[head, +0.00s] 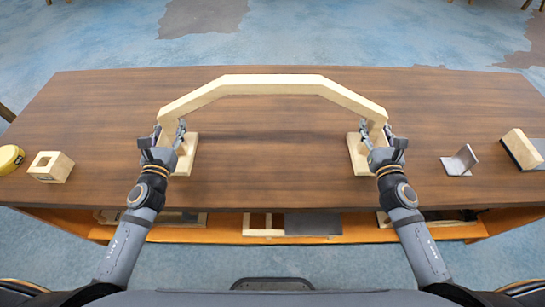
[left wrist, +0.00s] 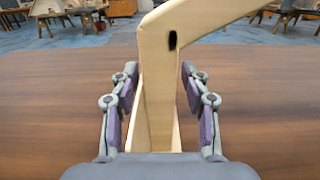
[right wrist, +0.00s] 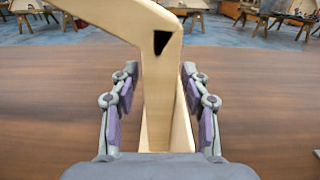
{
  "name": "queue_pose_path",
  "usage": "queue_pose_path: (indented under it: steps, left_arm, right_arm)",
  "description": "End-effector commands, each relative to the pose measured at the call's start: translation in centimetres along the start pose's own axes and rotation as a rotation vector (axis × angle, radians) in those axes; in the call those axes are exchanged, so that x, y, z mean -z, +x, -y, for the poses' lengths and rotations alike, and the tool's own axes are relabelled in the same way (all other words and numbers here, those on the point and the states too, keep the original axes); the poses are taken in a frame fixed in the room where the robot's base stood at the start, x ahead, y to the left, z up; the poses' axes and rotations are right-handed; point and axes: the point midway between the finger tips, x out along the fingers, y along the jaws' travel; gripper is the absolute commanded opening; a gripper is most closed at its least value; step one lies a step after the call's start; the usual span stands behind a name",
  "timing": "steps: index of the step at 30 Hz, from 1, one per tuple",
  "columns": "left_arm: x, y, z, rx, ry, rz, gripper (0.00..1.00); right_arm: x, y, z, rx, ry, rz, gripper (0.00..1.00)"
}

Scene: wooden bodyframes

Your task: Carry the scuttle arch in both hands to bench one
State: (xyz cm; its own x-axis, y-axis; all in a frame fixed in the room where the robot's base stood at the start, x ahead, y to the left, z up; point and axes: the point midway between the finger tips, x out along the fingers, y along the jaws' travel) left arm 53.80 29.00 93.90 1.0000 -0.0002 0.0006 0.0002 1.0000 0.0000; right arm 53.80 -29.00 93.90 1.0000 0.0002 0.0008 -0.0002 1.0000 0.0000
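The scuttle arch (head: 272,84) is a pale wooden arch with angled shoulders, standing upright on two foot blocks on a brown wooden bench (head: 270,150). My left gripper (head: 170,136) is at its left leg, with a finger on each side. In the left wrist view the leg (left wrist: 160,80) stands between the open fingers (left wrist: 160,90), with gaps on both sides. My right gripper (head: 377,138) is at the right leg in the same way. In the right wrist view that leg (right wrist: 157,90) stands between open fingers (right wrist: 160,90), apart from them.
A yellow tape roll (head: 10,158) and a hollow wooden block (head: 51,167) lie at the bench's left end. A metal angle bracket (head: 460,161) and a wood-and-dark block (head: 522,149) are at the right. A lower shelf (head: 225,234) holds frames. The bench middle is clear.

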Motion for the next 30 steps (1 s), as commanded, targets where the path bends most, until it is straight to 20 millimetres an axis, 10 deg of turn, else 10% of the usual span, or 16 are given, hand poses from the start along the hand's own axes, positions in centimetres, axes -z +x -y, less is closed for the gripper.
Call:
queue_pose_path:
  steps: [13, 30]
  left_arm:
    - [0.1, -1.3, 0.0, 0.000, 0.004, -0.005, 0.50]
    - [0.1, -11.5, 0.0, 0.002, 0.003, -0.004, 0.50]
  right_arm:
    - [0.0, 0.0, 0.0, 0.000, 0.000, 0.000, 0.50]
    - [0.0, 0.0, 0.0, 0.000, 0.000, 0.000, 0.50]
